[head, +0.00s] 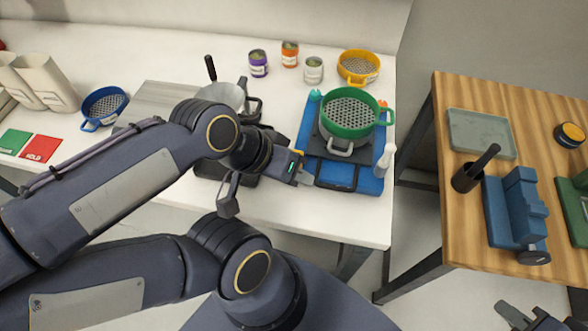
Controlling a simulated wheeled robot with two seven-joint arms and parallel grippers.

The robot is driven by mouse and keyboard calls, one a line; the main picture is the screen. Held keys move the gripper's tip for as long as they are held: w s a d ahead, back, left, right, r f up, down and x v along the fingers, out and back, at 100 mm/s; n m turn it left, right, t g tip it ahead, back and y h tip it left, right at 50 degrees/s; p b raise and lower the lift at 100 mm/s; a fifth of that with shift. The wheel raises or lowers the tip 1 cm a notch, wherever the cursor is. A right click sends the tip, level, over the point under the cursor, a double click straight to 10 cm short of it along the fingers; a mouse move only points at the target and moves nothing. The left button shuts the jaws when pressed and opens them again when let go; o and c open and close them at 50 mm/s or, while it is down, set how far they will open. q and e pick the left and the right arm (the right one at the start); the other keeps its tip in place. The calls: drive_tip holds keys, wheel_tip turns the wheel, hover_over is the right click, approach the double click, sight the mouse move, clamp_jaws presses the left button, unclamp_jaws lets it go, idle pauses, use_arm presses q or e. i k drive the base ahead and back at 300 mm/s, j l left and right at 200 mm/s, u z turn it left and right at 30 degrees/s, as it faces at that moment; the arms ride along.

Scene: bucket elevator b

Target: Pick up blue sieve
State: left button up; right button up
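The blue sieve (104,104) sits on the white table at the left, with its handle toward the front left. It looks empty, and its perforated bottom shows. My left gripper (304,179) is far to the right of it, at the front left edge of the blue stand on the same table. The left fingers are small and partly hidden, so their opening is unclear. My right gripper (522,318) is only partly in view at the bottom right corner, low over the floor and far from the sieve. Its opening is also unclear.
A green sieve (348,112) sits over a pot on the blue stand (368,184). A yellow sieve (358,68) and several small cans stand behind. Green (14,141) and red (40,148) cards lie near the blue sieve. A wooden table (450,215) stands right.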

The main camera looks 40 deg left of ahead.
sight(103, 107)
drive_tip(key=k+j, duration=0.2)
drive_tip(key=j+u, duration=0.15)
drive_tip(key=u, duration=0.35)
drive_tip(key=k+j+u, duration=0.1)
drive_tip(key=u, duration=0.35)
drive_tip(key=j+u, duration=0.25)
drive_tip(key=u, duration=1.15)
drive_tip(key=z, duration=2)
drive_tip(key=u, duration=2)
